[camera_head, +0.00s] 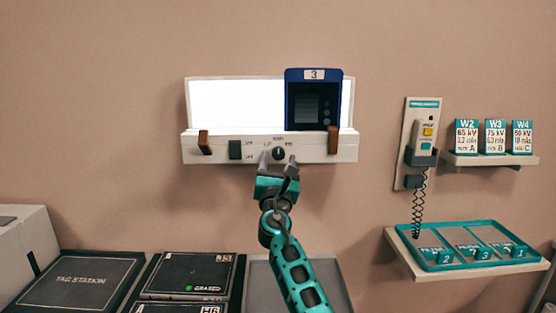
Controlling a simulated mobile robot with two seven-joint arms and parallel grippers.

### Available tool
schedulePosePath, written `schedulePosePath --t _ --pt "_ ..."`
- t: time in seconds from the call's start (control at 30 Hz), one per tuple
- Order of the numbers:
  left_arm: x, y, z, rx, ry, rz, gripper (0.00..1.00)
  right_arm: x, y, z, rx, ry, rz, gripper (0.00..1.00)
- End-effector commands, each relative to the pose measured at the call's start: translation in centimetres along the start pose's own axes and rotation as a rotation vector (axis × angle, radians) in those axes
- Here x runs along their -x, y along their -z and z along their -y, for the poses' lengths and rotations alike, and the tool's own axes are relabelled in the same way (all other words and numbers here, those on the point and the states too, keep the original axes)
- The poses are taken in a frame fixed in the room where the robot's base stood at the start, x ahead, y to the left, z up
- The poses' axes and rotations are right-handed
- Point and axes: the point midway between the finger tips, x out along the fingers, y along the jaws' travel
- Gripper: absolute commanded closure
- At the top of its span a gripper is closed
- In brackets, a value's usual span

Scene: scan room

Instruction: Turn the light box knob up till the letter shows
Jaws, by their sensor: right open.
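The light box (235,104) is mounted on the wall with its white panel lit. A dark film in a blue frame (291,102), labelled 3, stands at the right of the panel. Faint grey squares show in it; I cannot make out a letter. The black knob (278,153) is on the front ledge, between small printed marks. My right gripper (280,168) is open and empty just below the knob, its fingers pointing up toward it. I cannot tell whether they touch it. My left gripper is not in view.
A dark switch (235,150) and two brown clips (205,142) are on the ledge. At right are a wall handset with a coiled cord (420,145), cards on a shelf (495,137) and a teal tray (432,262). Black boxes (190,273) lie below left.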

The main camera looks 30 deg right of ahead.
Motion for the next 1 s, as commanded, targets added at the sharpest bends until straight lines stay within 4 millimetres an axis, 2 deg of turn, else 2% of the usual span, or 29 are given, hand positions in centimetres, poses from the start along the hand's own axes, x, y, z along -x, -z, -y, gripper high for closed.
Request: schedulePosePath --t 0.13,0.43,1.0 --pt "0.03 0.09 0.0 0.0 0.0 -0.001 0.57 -0.96 -0.06 0.04 0.002 0.0 0.001 0.39" --pt "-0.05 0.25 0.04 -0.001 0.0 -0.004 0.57 -1.09 -0.01 0.04 0.001 0.0 0.0 0.39" --pt "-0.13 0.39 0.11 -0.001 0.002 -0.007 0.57 -1.05 0.0 0.02 0.001 0.0 0.0 0.92"
